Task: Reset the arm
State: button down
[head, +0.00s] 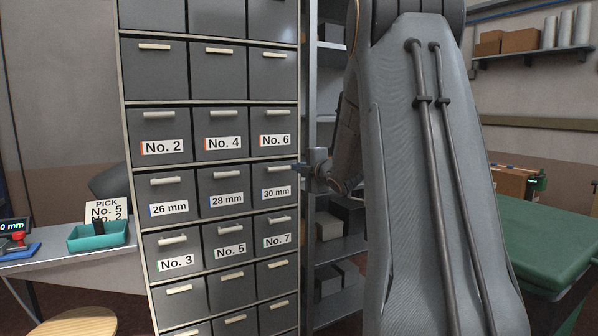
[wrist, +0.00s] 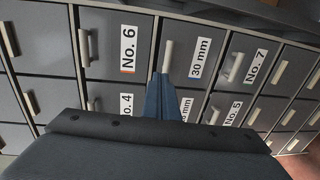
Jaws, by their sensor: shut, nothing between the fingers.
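My arm fills the right half of the head view, in front of the right edge of a grey drawer cabinet (head: 160,85). My gripper (head: 299,169) shows at the cabinet's right edge, level with the 30 mm drawer (head: 274,191). In the wrist view my gripper (wrist: 160,78) is shut and empty, its tips together beside the handle of the 30 mm drawer (wrist: 200,60). I cannot tell whether the tips touch the handle. The drawers No. 6 (wrist: 129,50) and No. 7 (wrist: 256,66) lie to either side. All labelled drawers look closed.
A bench at the left holds a teal tray (head: 98,242), a PICK card (head: 107,209) and a red-handled stamp (head: 18,239). A dark shelf rack (head: 340,248) stands right of the cabinet, partly behind my arm. A green-topped table (head: 545,240) is at the right.

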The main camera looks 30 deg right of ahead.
jog(key=s+a+f+m+g, duration=0.8)
jog(key=s+a+f+m, duration=0.3)
jog(key=a+f, duration=0.5)
jog(key=s+a+f+m+g, duration=0.2)
jog(key=s+a, duration=0.3)
jog(key=s, duration=0.4)
jog(key=s+a+f+m+g+y, duration=0.1)
jog(key=s+a+f+g, duration=0.3)
jog(key=s, duration=0.5)
jog(key=s+a+f+m+g, duration=0.2)
jog(key=s+a+f+m, duration=0.1)
jog(key=s+a, duration=0.4)
jog(key=s+f, duration=0.1)
jog(key=s, duration=0.2)
jog(key=shift+a+f+g, duration=0.2)
jog(key=shift+g, duration=0.2)
jog(key=shift+s, duration=0.1)
